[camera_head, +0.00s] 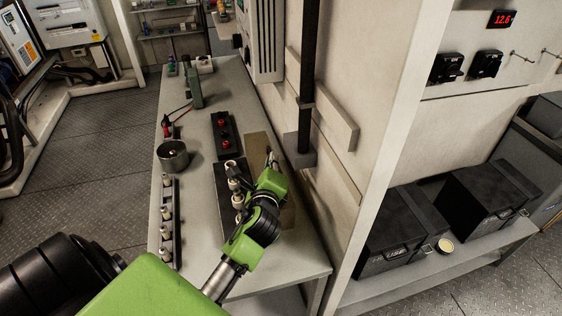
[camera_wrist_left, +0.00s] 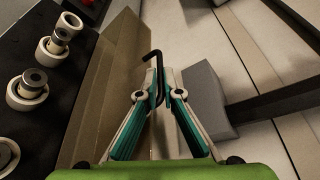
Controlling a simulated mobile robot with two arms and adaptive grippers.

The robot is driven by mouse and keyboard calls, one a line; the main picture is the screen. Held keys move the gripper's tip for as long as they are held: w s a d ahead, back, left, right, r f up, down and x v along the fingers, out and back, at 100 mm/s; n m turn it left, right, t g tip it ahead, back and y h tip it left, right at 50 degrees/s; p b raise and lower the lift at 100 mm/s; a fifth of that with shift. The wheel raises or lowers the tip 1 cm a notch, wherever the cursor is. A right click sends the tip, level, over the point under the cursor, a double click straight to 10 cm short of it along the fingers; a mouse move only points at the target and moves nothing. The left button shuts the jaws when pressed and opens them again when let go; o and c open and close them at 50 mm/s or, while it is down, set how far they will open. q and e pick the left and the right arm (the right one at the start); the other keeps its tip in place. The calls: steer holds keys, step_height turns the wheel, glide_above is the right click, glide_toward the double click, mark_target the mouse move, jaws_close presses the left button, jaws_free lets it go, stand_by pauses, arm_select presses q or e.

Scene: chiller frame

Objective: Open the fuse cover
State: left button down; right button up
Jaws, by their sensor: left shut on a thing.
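The fuse cover (camera_head: 256,150) looks like a brown, see-through panel on the bench, along the right side of a black fuse block (camera_head: 224,190). In the left wrist view the cover (camera_wrist_left: 98,85) runs beside the block, and the pale fuses (camera_wrist_left: 30,88) show uncovered. My left gripper (camera_head: 270,163) is over the cover near the wall. In the wrist view its fingers (camera_wrist_left: 158,82) are closed around a thin black hooked handle (camera_wrist_left: 153,55). Whether the handle joins the cover is hidden. The cover's exact tilt is hard to tell. My right gripper is out of view.
The grey bench (camera_head: 195,215) holds a row of spare fuses (camera_head: 167,225), a metal cup (camera_head: 173,156) and a black block with red knobs (camera_head: 222,135). A dark vertical pipe with a grey box (camera_head: 299,150) stands close right of the gripper, against the wall.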

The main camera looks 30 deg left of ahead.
arm_select(q)
steer(key=shift+s+a+r+n, duration=0.15)
steer(key=shift+s+a+n, duration=0.4)
steer(key=shift+s, duration=0.2)
steer(key=c, duration=2.5)
jaws_free()
steer(key=v, duration=1.2)
